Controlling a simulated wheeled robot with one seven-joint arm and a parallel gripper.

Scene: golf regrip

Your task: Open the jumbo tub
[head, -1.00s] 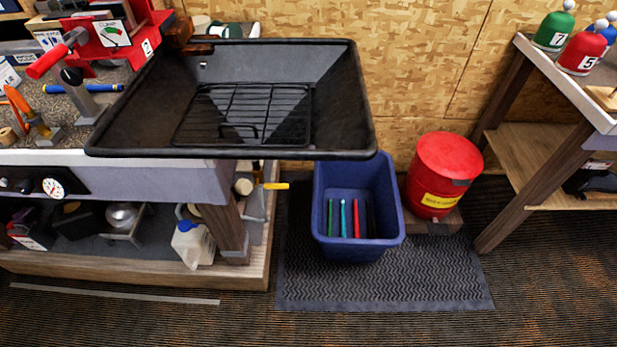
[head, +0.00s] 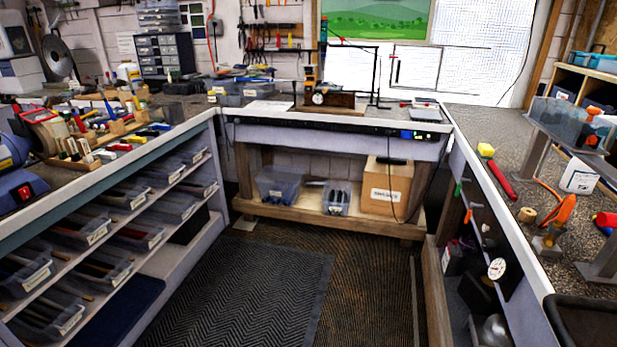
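I cannot tell which thing is the jumbo tub, as the labels are too small to read. Several clear labelled tubs, one of them a tub (head: 85,232) near the middle, stand on the shelves under the left bench. A clear bluish tub (head: 283,187) and a smaller grey tub (head: 337,198) sit on the shelf under the far bench. A translucent tub (head: 557,115) with orange things stands raised at the right. My gripper is not in view.
The left bench (head: 95,183), far bench (head: 335,127) and right bench (head: 475,130) enclose a floor with a dark mat (head: 235,290). The floor between them is clear. A cardboard box (head: 387,187) stands under the far bench. Tools crowd the left benchtop.

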